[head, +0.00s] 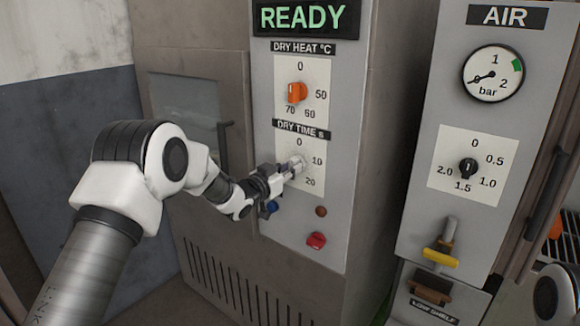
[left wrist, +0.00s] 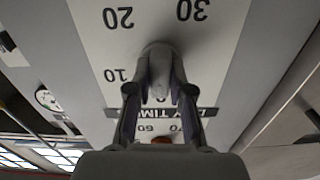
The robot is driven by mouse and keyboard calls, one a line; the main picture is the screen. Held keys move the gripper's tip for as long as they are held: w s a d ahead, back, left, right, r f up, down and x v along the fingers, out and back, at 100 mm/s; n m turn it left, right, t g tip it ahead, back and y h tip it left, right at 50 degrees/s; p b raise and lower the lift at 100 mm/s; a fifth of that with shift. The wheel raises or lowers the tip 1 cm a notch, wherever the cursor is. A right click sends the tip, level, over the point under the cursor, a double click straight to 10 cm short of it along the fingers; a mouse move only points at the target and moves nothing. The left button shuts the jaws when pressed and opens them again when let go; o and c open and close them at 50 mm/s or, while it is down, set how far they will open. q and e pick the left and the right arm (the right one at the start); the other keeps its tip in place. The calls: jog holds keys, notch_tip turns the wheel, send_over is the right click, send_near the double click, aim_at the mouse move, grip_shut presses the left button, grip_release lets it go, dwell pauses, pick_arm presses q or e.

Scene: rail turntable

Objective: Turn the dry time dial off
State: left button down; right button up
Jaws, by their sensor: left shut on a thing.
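The dry time dial (left wrist: 160,60) is a grey knob on a white scale plate (head: 313,150) marked 0, 10 and 20 in the head view. The 30 mark shows in the left wrist view, where the plate looks upside down. My left gripper (head: 295,166) is at the dial, shut on the knob. In the left wrist view the fingers of my left gripper (left wrist: 160,92) lie on both sides of it. The gripper hides most of the knob in the head view, so I cannot tell which mark it points at. My right gripper is not in view.
Above is the orange dry heat dial (head: 297,92), under a READY display (head: 300,17). Below are a blue button (head: 271,207), a red knob (head: 316,241) and a dark reddish lamp (head: 321,211). The AIR panel (head: 412,215) with a gauge (head: 492,73) and black knob (head: 467,168) stands at right.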

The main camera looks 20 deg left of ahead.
pick_arm(q)
jog(key=shift+r+n, duration=0.1)
jog(key=shift+n, duration=0.3)
jog(key=c, duration=1)
grip_release()
jog(key=shift+c, duration=0.2)
jog(key=v, duration=1.2)
